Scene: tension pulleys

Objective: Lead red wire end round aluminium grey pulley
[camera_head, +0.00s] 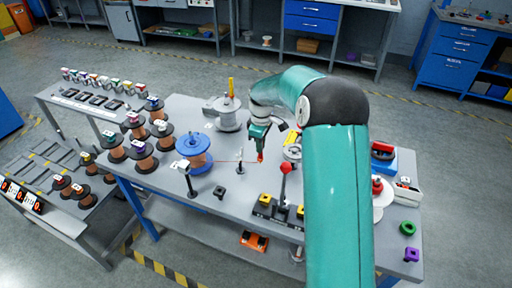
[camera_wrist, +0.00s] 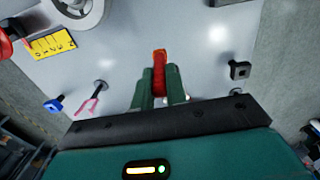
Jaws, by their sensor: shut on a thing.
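My gripper (camera_head: 260,157) is shut on the red wire end (camera_wrist: 159,72), a red block-like piece with an orange tip, held between the two green fingers (camera_wrist: 160,88). In the head view it is above the middle of the table. A thin red wire (camera_head: 228,161) runs left from it, past a small post (camera_head: 240,167), towards the blue-flanged spool (camera_head: 194,153). A grey wheel, which looks like the aluminium grey pulley (camera_head: 292,153), stands right of my gripper, apart from it. In the wrist view the pulley (camera_wrist: 84,14) is cut off at the upper left.
A yellow marked card (camera_wrist: 52,44) lies beside the pulley. A red-knobbed lever (camera_head: 286,169) stands in front of my gripper. A grey spool (camera_head: 228,115) is behind it, and several copper spools (camera_head: 145,158) are at the left. A small black square piece (camera_wrist: 239,70) is on the tabletop.

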